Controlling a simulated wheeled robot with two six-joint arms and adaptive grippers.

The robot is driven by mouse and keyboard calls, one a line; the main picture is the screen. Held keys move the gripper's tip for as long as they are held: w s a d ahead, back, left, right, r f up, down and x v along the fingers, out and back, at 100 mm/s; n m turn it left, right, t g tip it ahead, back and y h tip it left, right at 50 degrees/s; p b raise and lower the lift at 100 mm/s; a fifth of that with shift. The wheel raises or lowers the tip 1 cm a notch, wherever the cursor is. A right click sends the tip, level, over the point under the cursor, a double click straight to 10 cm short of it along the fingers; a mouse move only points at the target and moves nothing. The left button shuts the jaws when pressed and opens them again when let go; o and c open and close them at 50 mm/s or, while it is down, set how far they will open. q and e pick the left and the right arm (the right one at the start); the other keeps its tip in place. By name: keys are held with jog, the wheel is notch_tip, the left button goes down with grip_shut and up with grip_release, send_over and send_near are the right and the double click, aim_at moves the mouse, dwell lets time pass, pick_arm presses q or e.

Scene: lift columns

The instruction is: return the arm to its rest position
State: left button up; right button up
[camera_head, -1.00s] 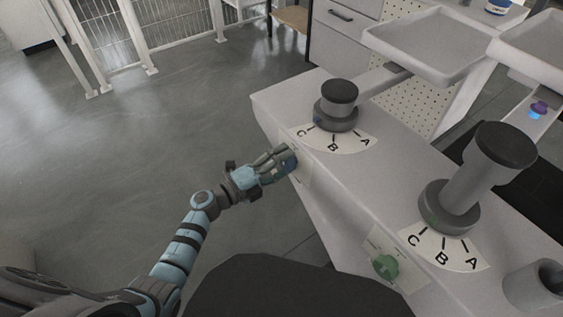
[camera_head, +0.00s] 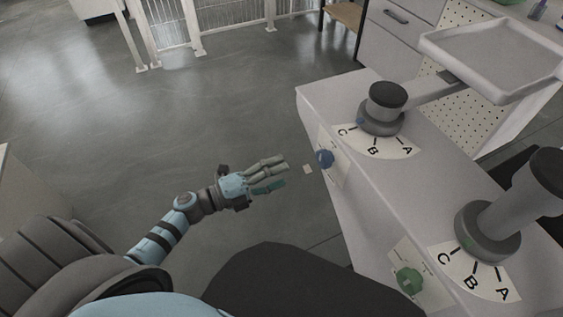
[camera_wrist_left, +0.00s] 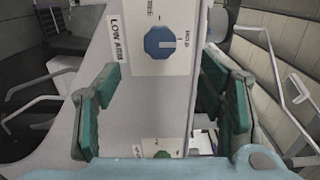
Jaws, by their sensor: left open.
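My left gripper (camera_head: 275,175) is open and empty in the head view, a short way left of the grey bench's front face. Its two green-padded fingers also show wide apart in the left wrist view (camera_wrist_left: 163,112). Ahead of it is a blue knob (camera_head: 325,158) on a white label plate; the knob also shows in the left wrist view (camera_wrist_left: 160,42), apart from the fingers. A green knob (camera_head: 409,280) sits lower on the same bench face. My right gripper is not in view.
Two lift columns, one far (camera_head: 384,108) and one near (camera_head: 492,228), stand on the bench (camera_head: 425,165) beside A, B, C dials. The far column's arm carries a tray (camera_head: 492,55). Open floor (camera_head: 180,130) lies left of my arm; a white fence (camera_head: 165,28) stands at the back.

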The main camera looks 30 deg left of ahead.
pick_arm(q)
jog(key=w+a+f+n+t+y, duration=0.2)
jog(key=a+f+n+y, duration=0.3)
jog(key=a+n+y, duration=0.15)
jog(key=s+a+f+n+g+y+p, duration=0.1)
jog(key=s+a+f+n+g+y, duration=0.15)
jog(key=a+f+n, duration=0.35)
jog(key=s+a+f+n+g+y+p, duration=0.1)
jog(key=s+a+f+n+y, duration=0.15)
jog(key=s+f+n, duration=0.4)
jog(key=s+f+n+g+y+p, duration=0.3)
jog(key=s+f+g, duration=0.4)
jog(key=s+f, duration=0.55)
jog(key=s+d+f+n+g+h+p, duration=0.1)
jog(key=s+d, duration=0.3)
jog(key=s, duration=0.5)
jog(key=s+d+n+g+h+p, duration=0.1)
jog(key=s+d+n+g+p, duration=0.1)
jog(key=s+d, duration=0.3)
jog(key=s+n+g, duration=0.1)
jog(key=s, duration=0.2)
jog(key=shift+s+f, duration=0.4)
